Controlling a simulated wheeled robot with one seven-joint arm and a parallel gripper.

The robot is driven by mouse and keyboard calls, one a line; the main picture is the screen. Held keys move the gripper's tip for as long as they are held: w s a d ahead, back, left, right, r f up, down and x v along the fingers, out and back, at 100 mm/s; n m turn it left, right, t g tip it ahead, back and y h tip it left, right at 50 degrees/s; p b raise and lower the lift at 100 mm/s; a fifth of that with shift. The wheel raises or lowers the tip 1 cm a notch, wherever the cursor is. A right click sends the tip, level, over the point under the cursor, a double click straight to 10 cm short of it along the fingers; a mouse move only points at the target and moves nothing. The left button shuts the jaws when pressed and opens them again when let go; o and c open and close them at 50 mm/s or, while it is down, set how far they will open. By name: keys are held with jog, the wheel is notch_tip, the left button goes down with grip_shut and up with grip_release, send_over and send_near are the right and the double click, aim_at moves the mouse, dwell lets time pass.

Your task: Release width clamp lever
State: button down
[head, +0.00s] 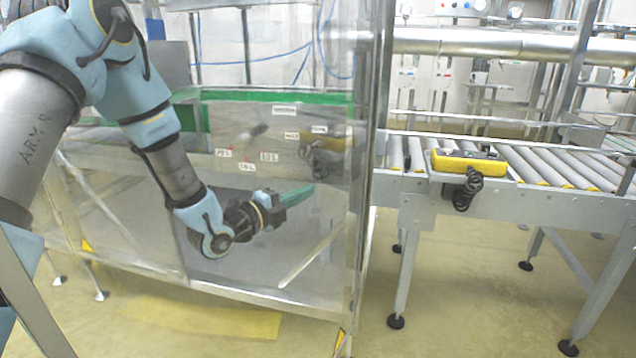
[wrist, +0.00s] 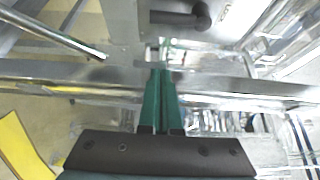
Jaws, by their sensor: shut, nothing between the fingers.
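My gripper (head: 306,193) is in front of the grey machine panel in the head view, pointing right. Its two long green fingers (wrist: 162,72) lie side by side in the wrist view, shut with nothing between them. A black lever-like handle with a round end (wrist: 180,17) is above the fingertips in the wrist view, apart from them. It may be the width clamp lever, but I cannot be sure.
The machine has a metal frame and clear panels; its right corner post (head: 368,200) stands right of my gripper. A metal rail (wrist: 60,70) crosses the wrist view behind the fingers. A roller conveyor (head: 535,165) carries a yellow control box (head: 468,161). Open floor (head: 470,290) shows below.

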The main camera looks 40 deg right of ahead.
jog(key=w+d, duration=0.4)
jog(key=d, duration=0.4)
jog(key=shift+d+p, duration=0.2)
jog(key=shift+p, duration=0.1)
jog(key=shift+w, duration=0.15)
jog(key=shift+f+b, duration=0.1)
jog(key=shift+b, duration=0.2)
jog(key=shift+w+m+y, duration=0.15)
jog(key=shift+m+y, duration=0.15)
